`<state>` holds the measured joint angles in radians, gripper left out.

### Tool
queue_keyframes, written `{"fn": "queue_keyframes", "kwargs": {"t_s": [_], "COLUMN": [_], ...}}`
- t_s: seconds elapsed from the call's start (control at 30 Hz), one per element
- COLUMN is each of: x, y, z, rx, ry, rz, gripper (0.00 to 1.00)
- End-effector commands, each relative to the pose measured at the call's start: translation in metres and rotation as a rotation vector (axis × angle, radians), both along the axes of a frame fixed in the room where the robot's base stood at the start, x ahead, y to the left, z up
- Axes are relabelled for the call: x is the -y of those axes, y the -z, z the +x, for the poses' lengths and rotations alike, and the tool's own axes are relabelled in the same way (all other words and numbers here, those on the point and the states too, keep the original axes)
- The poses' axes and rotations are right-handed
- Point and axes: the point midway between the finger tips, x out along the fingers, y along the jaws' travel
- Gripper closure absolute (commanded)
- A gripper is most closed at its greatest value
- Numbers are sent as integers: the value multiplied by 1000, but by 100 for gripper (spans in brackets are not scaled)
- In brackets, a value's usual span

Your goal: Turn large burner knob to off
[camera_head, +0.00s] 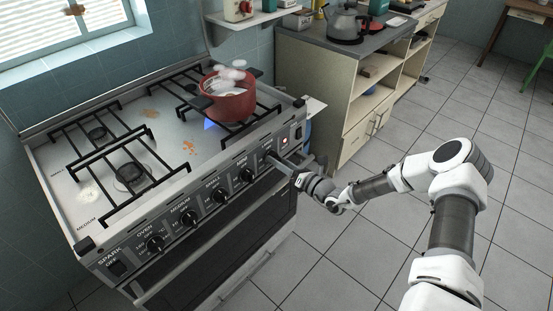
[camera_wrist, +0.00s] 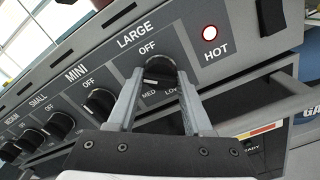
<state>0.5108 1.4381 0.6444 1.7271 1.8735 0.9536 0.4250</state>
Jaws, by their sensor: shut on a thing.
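The large burner knob (camera_wrist: 158,70) is black and sits under the "LARGE" and "OFF" labels in the wrist view. A white mark shows on its lower left side, toward "MED" and away from "OFF". My gripper (camera_wrist: 160,79) has one finger on each side of this knob and is shut on it. In the head view my gripper (camera_head: 274,159) reaches the right end of the stove's front panel and partly hides the knob. The red "HOT" light (camera_wrist: 210,33) right of the knob is lit.
Several other knobs, including the mini knob (camera_wrist: 99,102), stand in a row to the left. The oven handle (camera_head: 205,257) runs below the panel. The stove (camera_head: 172,128) has black grates. A counter with a kettle (camera_head: 346,24) stands behind, and the tiled floor at right is open.

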Motion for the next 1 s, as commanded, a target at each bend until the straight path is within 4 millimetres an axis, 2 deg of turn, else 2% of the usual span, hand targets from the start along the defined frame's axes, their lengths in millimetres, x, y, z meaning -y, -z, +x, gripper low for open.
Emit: {"fn": "queue_keyframes", "kwargs": {"t_s": [0.17,0.6,1.0], "x": [0,0,0], "y": [0,0,0], "z": [0,0,0], "rx": [-36,-371,-415], "ry": [1,0,-1], "rz": [27,288,323], "gripper": [81,81,81]}}
